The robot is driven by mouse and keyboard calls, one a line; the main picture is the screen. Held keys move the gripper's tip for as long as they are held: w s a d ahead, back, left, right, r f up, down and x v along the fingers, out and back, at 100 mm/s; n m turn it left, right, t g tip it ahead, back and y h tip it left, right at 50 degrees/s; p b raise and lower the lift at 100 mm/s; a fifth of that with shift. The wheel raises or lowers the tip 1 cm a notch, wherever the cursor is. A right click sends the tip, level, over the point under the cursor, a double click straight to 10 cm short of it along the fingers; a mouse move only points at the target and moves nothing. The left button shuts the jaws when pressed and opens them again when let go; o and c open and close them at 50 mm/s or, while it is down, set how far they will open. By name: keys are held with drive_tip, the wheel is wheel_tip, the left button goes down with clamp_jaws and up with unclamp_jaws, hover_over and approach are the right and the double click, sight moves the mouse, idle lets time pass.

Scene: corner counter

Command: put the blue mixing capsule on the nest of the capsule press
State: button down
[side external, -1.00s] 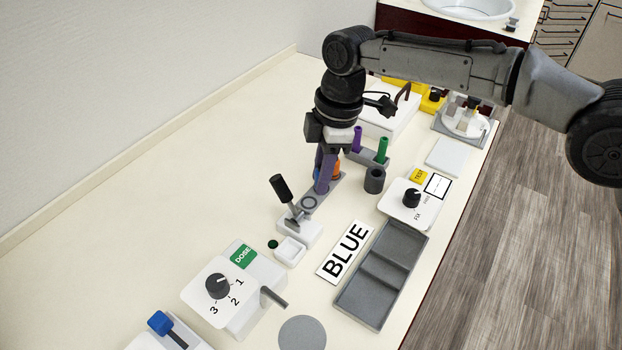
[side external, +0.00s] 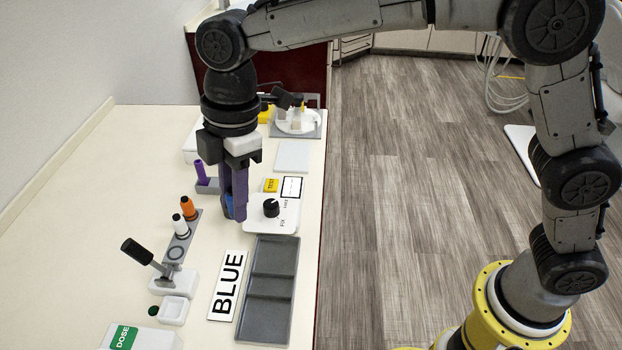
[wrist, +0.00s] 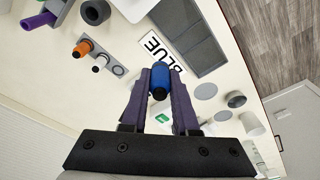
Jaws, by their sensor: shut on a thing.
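My gripper (side external: 236,212) is shut on the blue mixing capsule (wrist: 160,80), which has a dark end and sits between the purple fingers. In the side view only a bit of the capsule's blue (side external: 229,203) shows. It is held beside the white dial box, right of the grey strip. The capsule press (side external: 172,283) has a white base and a tilted lever with a black handle (side external: 136,250). A grey strip behind it carries a ring mark (side external: 176,253), with nothing on it, and white (side external: 180,226) and orange (side external: 188,207) capsules. Which part is the nest is unclear.
A "BLUE" card (side external: 227,285) and a grey divided tray (side external: 270,270) lie right of the press. The white dial box (side external: 262,224) is close to my gripper. The counter left of the strip is clear.

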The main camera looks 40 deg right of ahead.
drive_tip(key=w+d+f+m, duration=0.1)
drive_tip(key=w+d, duration=0.1)
drive_tip(key=d, duration=0.3)
drive_tip(key=w+d+f+m, duration=0.2)
drive_tip(key=d, duration=0.3)
drive_tip(key=w+d+f+m, duration=0.2)
drive_tip(key=d, duration=0.4)
drive_tip(key=shift+f+t, duration=0.15)
drive_tip(key=shift+t, duration=0.15)
drive_tip(key=d+f+m+h, duration=0.1)
drive_tip(key=d+f+m, duration=0.4)
drive_tip(key=d, duration=0.3)
drive_tip(key=d+f+m+t, duration=0.1)
drive_tip(key=d+f+m, duration=0.4)
drive_tip(key=d+m, duration=0.2)
drive_tip(key=shift+s+d+m+h, duration=0.15)
drive_tip(key=shift+d+m+h, duration=0.25)
drive_tip(key=shift+d, duration=0.05)
